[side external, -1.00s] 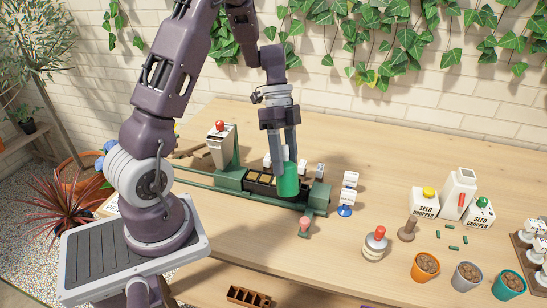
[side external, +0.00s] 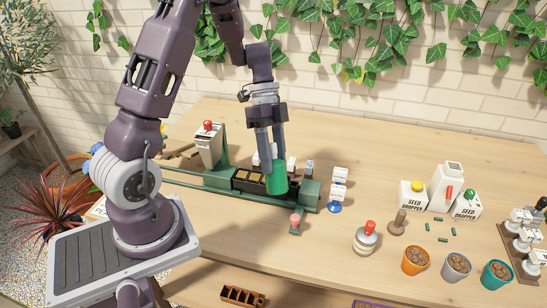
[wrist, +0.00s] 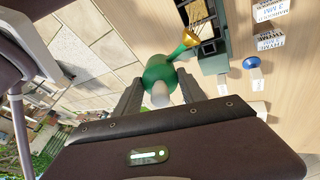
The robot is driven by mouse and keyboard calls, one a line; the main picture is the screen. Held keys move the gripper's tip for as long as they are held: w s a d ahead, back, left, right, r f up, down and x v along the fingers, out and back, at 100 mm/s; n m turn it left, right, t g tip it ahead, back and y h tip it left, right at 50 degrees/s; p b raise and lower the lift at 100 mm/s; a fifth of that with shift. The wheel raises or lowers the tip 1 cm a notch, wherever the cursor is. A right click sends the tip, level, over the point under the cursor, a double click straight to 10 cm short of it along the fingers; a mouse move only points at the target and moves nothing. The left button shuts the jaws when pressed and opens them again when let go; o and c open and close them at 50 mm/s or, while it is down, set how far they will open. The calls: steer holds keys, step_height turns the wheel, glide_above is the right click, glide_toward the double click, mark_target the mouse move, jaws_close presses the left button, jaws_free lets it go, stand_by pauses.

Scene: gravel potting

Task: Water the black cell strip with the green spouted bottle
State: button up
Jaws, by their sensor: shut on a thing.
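The green spouted bottle (side external: 277,180) is held between the fingers of my gripper (side external: 271,158), tilted, at the right part of the black cell strip (side external: 240,187). In the wrist view the bottle (wrist: 160,76) sits between both fingers (wrist: 160,92), and its gold spout (wrist: 189,39) points to the strip (wrist: 206,28). Thin pale lines show beyond the spout; I cannot tell whether they are water. The strip lies in a green rig (side external: 308,190), with brown fill in its visible cells. The bottle hides some of its cells.
A hopper with a red knob (side external: 208,148) stands at the rig's left end. White labelled blocks (side external: 339,180) stand right of the rig. A red-knobbed jar (side external: 367,240), seed droppers (side external: 412,196) and pots of pebbles (side external: 415,261) are farther right. Bare table lies behind the rig.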

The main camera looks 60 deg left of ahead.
stand_by(0.4)
steer(key=w+d, duration=0.2)
steer(key=shift+w+d, duration=0.35)
stand_by(1.2)
steer(key=d+r+m+y, duration=0.1)
steer(key=m, duration=0.1)
steer(key=d+r+m+t+y, duration=0.1)
steer(key=m+y, duration=0.1)
steer(key=s+d+r+m+y, duration=0.1)
steer(key=r+m+y, duration=0.1)
steer(key=shift+d, duration=0.4)
steer(key=shift+w, duration=0.1)
